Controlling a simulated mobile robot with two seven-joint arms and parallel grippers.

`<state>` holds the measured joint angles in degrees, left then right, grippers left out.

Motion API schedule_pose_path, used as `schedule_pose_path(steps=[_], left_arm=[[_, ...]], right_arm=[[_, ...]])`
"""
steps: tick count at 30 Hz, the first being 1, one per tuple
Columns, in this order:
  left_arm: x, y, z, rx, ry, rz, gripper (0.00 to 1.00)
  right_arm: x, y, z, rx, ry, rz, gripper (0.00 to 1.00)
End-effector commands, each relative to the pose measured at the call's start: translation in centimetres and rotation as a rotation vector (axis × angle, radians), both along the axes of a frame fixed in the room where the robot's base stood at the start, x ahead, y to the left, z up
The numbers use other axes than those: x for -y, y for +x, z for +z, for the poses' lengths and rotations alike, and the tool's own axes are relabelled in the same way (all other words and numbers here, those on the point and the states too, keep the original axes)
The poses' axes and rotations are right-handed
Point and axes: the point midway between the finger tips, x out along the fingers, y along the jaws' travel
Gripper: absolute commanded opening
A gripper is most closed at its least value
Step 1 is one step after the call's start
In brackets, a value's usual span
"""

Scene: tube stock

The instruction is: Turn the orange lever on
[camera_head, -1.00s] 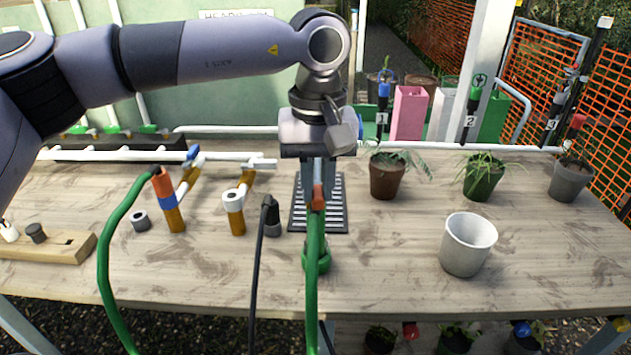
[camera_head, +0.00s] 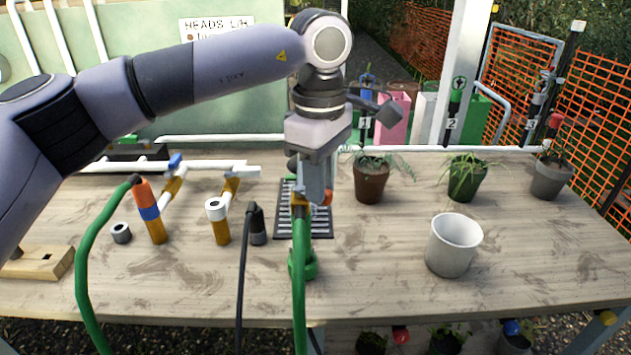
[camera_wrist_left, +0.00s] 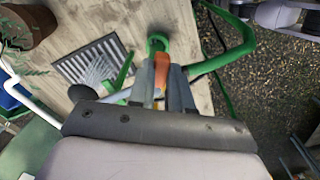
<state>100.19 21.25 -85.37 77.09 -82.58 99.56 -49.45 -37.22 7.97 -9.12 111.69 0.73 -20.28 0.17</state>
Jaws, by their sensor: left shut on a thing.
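The orange lever (camera_wrist_left: 161,70) shows between the fingers of my left gripper (camera_wrist_left: 166,72) in the left wrist view. It is on a fitting at the top of the green hose (camera_head: 299,300), which rises from a green ring (camera_head: 303,263) on the bench. In the head view my left gripper (camera_head: 316,198) points down over this fitting, and the lever is mostly hidden, with only orange bits showing. The gripper is shut on the lever. A dark round head (camera_wrist_left: 80,93) is beside the gripper, with pale streaks like spray over the grate. My right gripper is out of view.
A slotted grate (camera_head: 316,222) lies behind the hose. Left stand an orange-and-blue hose end (camera_head: 149,205), a white-topped fitting (camera_head: 217,212) and a black plug (camera_head: 257,226). A white pot (camera_head: 453,246) stands right, with potted plants (camera_head: 372,183) behind. The front right bench is clear.

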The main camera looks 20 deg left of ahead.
Motion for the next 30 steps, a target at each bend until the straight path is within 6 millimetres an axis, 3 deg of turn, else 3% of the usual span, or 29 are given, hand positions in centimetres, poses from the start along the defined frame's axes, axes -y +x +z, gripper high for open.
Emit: schedule_pose_path(steps=[15,30], left_arm=[[0.1,1.6,0.0,0.002,-0.004,0.428,0.00],[-0.1,2.1,0.0,0.003,-0.006,0.579,0.00]], right_arm=[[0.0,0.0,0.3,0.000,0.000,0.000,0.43],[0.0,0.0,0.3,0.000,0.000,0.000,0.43]])
